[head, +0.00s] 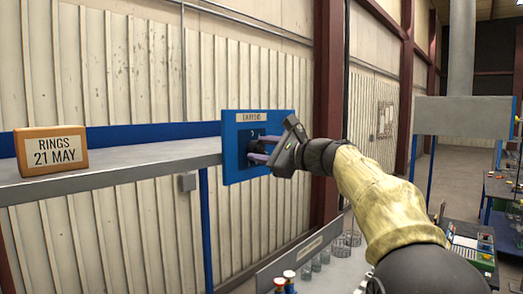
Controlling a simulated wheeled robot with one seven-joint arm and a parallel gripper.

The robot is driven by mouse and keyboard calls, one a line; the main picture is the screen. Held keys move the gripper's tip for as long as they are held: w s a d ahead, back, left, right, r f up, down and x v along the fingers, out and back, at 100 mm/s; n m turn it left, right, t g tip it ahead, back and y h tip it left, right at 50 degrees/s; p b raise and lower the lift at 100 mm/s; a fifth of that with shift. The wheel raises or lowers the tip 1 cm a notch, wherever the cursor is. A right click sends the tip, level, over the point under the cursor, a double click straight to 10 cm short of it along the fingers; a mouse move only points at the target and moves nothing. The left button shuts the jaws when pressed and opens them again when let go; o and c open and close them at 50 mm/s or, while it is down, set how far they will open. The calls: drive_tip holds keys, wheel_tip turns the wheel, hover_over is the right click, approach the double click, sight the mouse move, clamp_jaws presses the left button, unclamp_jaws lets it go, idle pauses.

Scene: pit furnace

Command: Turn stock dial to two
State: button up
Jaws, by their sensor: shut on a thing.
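A blue panel (230,147) with a dark face stands upright at the end of the grey shelf, in the middle of the head view. A pale label (252,117) at its top is too small to read surely. A light mark shows on the dark face below the label. The dark dial (256,146) sits on the panel's face, mostly hidden by my gripper. My gripper (261,150) reaches in from the right with its two fingers shut on the dial. The dial's setting cannot be read.
An orange block (50,151) reading "RINGS 21 MAY" sits on the grey shelf (125,161) at left. Below my arm, a bench (290,262) holds several glass vessels and red-topped items. A cluttered table (470,240) and a hood (462,115) stand at right.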

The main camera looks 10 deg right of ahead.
drive_tip(key=shift+f+n+b, duration=0.15)
drive_tip(key=shift+n+b, duration=0.15)
drive_tip(key=shift+b, duration=0.15)
drive_tip(key=shift+f+n+b, duration=0.2)
drive_tip(key=shift+n+b, duration=1)
drive_tip(key=shift+b, duration=0.05)
drive_tip(key=n+b, duration=0.3)
drive_tip(key=n, duration=0.1)
drive_tip(key=shift+n, duration=0.4)
drive_tip(key=shift+r, duration=0.1)
drive_tip(key=o, duration=1)
drive_tip(key=shift+c, duration=0.2)
drive_tip(key=shift+s, duration=0.1)
drive_tip(key=b+v, duration=0.6)
drive_tip(key=v, duration=1.1)
